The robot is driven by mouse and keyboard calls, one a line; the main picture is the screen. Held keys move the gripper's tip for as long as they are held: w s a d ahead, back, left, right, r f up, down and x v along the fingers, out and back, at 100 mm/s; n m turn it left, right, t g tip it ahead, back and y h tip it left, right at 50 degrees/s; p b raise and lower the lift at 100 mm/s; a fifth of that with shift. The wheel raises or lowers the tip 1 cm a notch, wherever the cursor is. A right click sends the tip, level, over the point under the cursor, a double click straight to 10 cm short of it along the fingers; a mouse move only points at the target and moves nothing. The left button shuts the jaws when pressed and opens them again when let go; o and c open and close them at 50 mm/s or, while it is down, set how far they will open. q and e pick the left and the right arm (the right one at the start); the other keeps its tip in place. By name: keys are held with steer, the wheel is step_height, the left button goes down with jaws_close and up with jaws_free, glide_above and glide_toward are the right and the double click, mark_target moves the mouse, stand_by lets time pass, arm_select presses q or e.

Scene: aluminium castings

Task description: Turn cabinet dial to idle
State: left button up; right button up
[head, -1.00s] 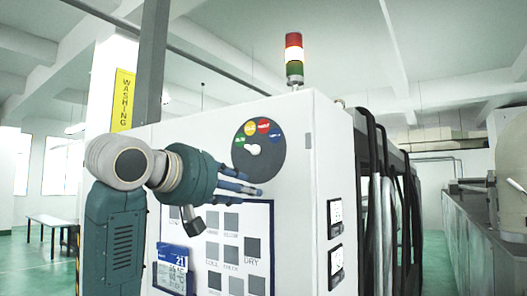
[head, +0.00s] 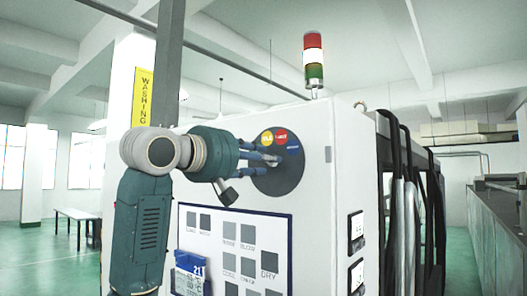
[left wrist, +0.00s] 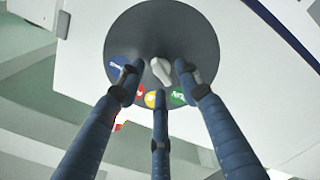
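The cabinet dial is a dark grey disc (head: 287,182) on the white cabinet's upper front, with coloured label spots. In the left wrist view the disc (left wrist: 190,28) fills the top middle, with blue, red, yellow and green spots. A pale knob (left wrist: 161,70) sits at its centre; I cannot tell which label it points at. My left gripper (head: 270,158) is in front of the dial and partly hides it. Its three blue fingers (left wrist: 160,82) are spread around the knob, with gaps showing; contact is unclear. My right gripper is not in view.
The white cabinet (head: 340,150) carries a button panel (head: 235,240) below the dial and a blue-and-white box (head: 190,272). A red, white and green signal light (head: 314,62) stands on top. Black hoses (head: 402,190) hang along its right side.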

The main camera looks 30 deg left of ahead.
arm_select(q)
steer(key=shift+w+d, duration=0.1)
steer(key=shift+w, duration=0.15)
jaws_close()
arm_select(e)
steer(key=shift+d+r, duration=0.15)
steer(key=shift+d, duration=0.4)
